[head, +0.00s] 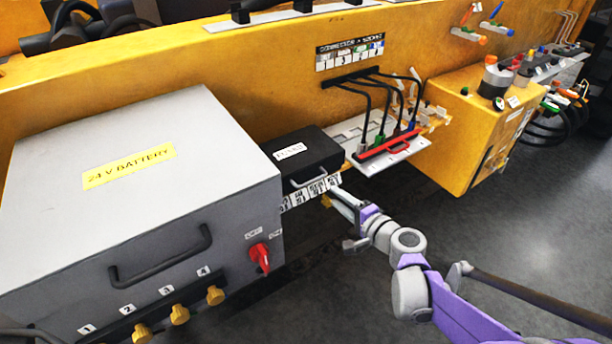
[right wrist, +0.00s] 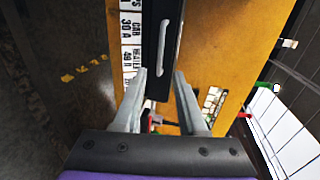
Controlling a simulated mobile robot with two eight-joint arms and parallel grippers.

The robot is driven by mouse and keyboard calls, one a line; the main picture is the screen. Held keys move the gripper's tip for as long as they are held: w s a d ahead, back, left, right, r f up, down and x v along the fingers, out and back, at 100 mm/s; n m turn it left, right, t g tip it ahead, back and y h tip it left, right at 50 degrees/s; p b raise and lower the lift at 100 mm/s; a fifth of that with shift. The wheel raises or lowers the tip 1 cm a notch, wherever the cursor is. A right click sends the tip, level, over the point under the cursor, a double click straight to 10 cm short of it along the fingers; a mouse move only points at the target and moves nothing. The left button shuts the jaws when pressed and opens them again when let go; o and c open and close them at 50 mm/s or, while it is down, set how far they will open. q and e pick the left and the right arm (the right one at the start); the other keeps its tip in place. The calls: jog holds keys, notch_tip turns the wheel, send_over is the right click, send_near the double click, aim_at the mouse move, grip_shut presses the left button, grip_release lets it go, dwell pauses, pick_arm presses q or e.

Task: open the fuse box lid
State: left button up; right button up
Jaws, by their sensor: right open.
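The fuse box is a small black box whose black lid (head: 302,152) lies flat and closed on top, with a white label. A pale grey bar handle (head: 310,179) is on its front edge. In the right wrist view the dark lid (right wrist: 153,25) and its handle (right wrist: 163,47) appear just beyond the fingertips. My right gripper (head: 335,192) is near the front of the box, below the handle. In the right wrist view the right gripper (right wrist: 160,74) is open, with its fingers apart and the handle's near end between their lines; I see no contact. My left gripper is not in view.
A large grey battery box (head: 130,175) with a handle and red switch (head: 260,257) stands left of the fuse box. White fuse labels (head: 311,191) sit under its front. Cables and a red-barred connector panel (head: 388,146) are to the right. The floor in front is open.

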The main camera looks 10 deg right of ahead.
aim_at(314, 181)
jog(key=x, duration=1)
jog(key=shift+s, duration=0.1)
jog(key=shift+c, duration=0.2)
grip_shut()
dwell(1.0)
